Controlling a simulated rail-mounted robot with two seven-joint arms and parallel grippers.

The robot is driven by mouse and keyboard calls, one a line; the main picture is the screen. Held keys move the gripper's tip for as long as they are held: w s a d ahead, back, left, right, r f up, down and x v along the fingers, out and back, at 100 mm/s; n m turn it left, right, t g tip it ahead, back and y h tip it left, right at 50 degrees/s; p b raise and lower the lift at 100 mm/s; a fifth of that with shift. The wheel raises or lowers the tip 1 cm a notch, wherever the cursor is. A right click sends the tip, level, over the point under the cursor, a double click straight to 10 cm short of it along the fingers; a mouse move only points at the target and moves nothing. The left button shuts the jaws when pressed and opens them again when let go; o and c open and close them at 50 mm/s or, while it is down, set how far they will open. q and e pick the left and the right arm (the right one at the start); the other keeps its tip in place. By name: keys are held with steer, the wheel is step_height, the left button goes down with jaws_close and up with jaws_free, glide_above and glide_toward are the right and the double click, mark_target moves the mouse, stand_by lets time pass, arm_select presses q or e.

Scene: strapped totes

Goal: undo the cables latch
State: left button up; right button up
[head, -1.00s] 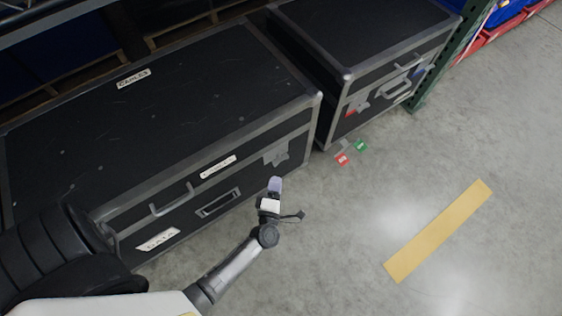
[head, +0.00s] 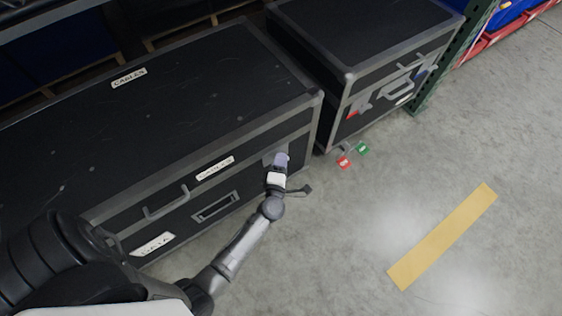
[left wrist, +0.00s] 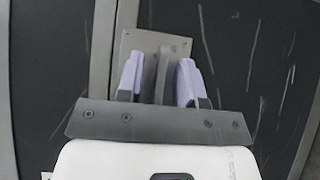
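The large black case (head: 90,150) carries CABLES labels on its lid and front. Its grey cables latch (head: 268,158) sits on the front near the right end, partly hidden by my left gripper (head: 281,161). In the left wrist view the latch shows as a grey plate (left wrist: 134,42) with a raised lever (left wrist: 174,48). The pale purple fingers of my left gripper (left wrist: 160,76) are open, one on each side of the lever. A gap shows between the left finger and the lever; the right finger is close to it. My right gripper is not in view.
A second black case (head: 365,35) with a latch and handle stands to the right. A green rack post (head: 432,85) is beyond.

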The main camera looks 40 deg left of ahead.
arm_select(q)
steer(key=shift+c, duration=0.4)
jaws_close()
steer(key=shift+t, duration=0.3)
steer(key=n+t+y, duration=0.2)
steer(key=n, duration=0.2)
steer(key=n+y, duration=0.4)
steer(key=n, duration=0.1)
steer(key=shift+w+y, duration=0.1)
steer(key=shift+y, duration=0.2)
steer(key=n+g+y, duration=0.2)
steer(key=n+y, duration=0.1)
steer(key=n, duration=0.2)
steer(key=n+g+y, duration=0.2)
steer(key=n+y, duration=0.1)
steer(key=n, duration=0.1)
steer(key=shift+n+y, duration=0.4)
steer(key=shift+n+g+y, duration=0.75)
steer(key=shift+n+g, duration=0.95)
steer(key=shift+n, duration=0.15)
steer(key=shift+n+g+y, duration=0.75)
steer(key=shift+n+g, duration=0.95)
steer(key=shift+n, duration=0.15)
steer(key=shift+n+g, duration=0.6)
steer(key=shift+g, duration=0.1)
